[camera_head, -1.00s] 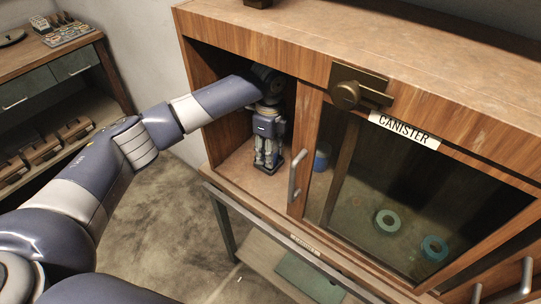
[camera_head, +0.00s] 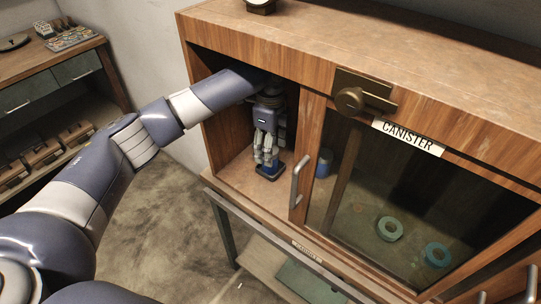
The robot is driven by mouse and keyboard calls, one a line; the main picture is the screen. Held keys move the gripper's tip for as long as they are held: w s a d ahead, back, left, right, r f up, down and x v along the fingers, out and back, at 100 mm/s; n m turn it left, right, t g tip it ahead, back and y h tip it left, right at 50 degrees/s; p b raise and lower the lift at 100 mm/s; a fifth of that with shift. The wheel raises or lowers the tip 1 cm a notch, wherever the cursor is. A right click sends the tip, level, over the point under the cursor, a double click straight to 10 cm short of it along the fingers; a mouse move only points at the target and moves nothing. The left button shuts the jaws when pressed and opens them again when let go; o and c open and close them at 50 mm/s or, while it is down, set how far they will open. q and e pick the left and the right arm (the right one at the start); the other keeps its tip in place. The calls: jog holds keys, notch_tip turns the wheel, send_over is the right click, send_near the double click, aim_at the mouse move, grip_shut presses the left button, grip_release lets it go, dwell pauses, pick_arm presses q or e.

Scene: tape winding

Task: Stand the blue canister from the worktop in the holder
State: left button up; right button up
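My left arm reaches into the open left compartment of the wooden cabinet. My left gripper (camera_head: 266,158) points down inside it, its grey fingers close above the compartment floor. A small blue piece with a dark base (camera_head: 266,173) shows at the fingertips. I cannot tell whether it is held or what it is. A blue cylinder with a pale top (camera_head: 324,163), which looks like the canister, stands behind the glass to the right of the gripper. No holder can be made out for certain. My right gripper is not in view.
The cabinet (camera_head: 320,62) has a CANISTER label (camera_head: 408,137) and a brass latch (camera_head: 355,98). A door handle (camera_head: 297,180) stands just right of the opening. Teal rings (camera_head: 390,229) lie behind the glass. A side bench (camera_head: 60,55) is at far left.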

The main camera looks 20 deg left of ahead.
pick_arm(q)
jog(key=shift+r, duration=1.85)
jog(key=shift+c, duration=0.6)
